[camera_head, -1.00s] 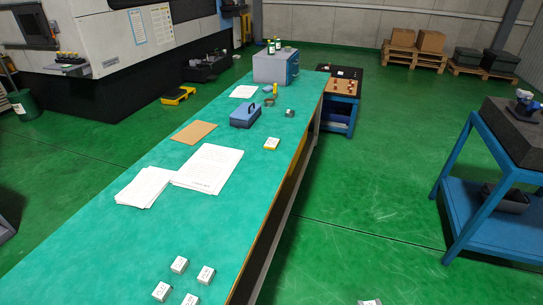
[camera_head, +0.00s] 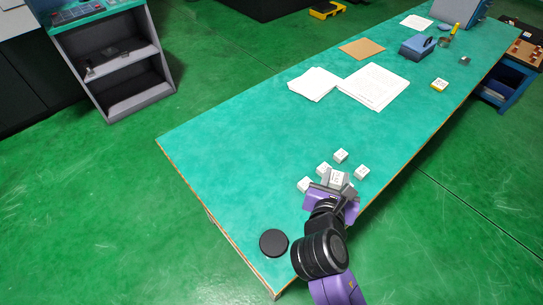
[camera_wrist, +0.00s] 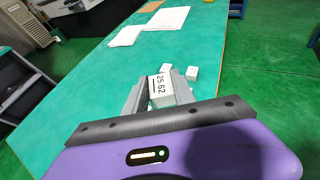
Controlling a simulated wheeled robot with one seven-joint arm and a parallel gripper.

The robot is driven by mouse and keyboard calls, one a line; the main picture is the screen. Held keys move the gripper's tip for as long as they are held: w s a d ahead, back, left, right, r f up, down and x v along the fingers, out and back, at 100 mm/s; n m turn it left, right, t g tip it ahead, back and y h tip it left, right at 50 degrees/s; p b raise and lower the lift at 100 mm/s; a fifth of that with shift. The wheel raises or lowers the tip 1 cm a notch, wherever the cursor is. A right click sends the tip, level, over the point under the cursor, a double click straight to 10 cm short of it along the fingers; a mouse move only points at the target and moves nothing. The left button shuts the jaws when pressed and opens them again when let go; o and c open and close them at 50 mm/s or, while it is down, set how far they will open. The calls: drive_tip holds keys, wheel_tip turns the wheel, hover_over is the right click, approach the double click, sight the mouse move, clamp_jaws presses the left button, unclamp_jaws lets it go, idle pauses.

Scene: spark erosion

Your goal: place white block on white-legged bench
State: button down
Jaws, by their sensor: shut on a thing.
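My gripper (camera_head: 338,184) is shut on a white block (camera_head: 338,177) with a printed label. In the wrist view, the block (camera_wrist: 161,92) reads 25.62 and sits between the grey fingers. My gripper is over the near part of a long green-topped bench (camera_head: 230,150), close to its right edge. I cannot tell whether the held block touches the top. Several similar white blocks (camera_head: 341,156) stand close around it; two show beyond the gripper in the wrist view (camera_wrist: 192,73).
A black round disc (camera_head: 273,243) lies at the bench's near end. The top's left near part is bare. A grey shelf unit (camera_head: 115,60) stands left.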

sight(339, 174)
drive_tip(key=shift+m+h, duration=0.6)
drive_tip(key=shift+h, duration=0.1)
drive_tip(key=r, duration=0.1)
drive_tip(key=w+r, duration=0.1)
drive_tip(key=r, duration=0.1)
drive_tip(key=d+r, duration=0.1)
drive_tip(key=shift+w+r, duration=0.15)
drive_tip(key=shift+r, duration=0.15)
wheel_tip(339, 174, down, 20)
drive_tip(key=shift+f+b, duration=0.1)
drive_tip(key=shift+b, duration=1)
drive_tip(key=c, duration=1.1)
unclamp_jaws()
drive_tip(key=shift+g, duration=0.3)
drive_tip(key=shift+o, duration=0.2)
drive_tip(key=v, duration=1.2)
drive_tip(key=shift+d, duration=0.1)
